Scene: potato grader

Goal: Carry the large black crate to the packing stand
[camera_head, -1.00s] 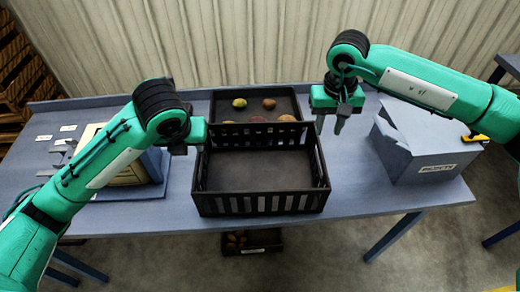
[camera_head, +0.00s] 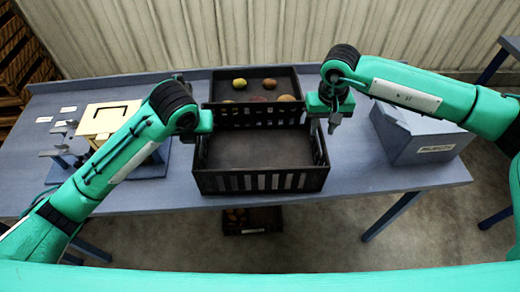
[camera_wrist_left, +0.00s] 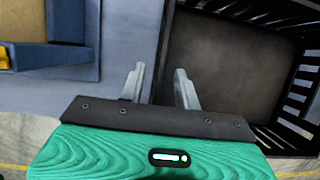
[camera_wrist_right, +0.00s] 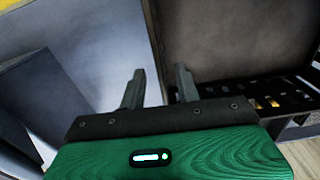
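The large black crate (camera_head: 262,181) has slatted walls and stands upright and empty on the blue-grey table. My left gripper (camera_head: 200,135) is at its left wall. In the left wrist view its fingers (camera_wrist_left: 159,88) are apart, with the crate's wall (camera_wrist_left: 163,50) running between them. My right gripper (camera_head: 330,124) is at the right wall. In the right wrist view its fingers (camera_wrist_right: 158,88) are also apart, on either side of the wall (camera_wrist_right: 153,30). I cannot tell whether any finger touches the crate. I cannot identify the packing stand for sure.
A black tray (camera_head: 222,84) with several potatoes stands right behind the crate. A grey box (camera_head: 425,153) with a label is at the right. A device with a cream top (camera_head: 105,118) is at the left. A small dark crate (camera_head: 252,231) is below the table (camera_head: 345,192).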

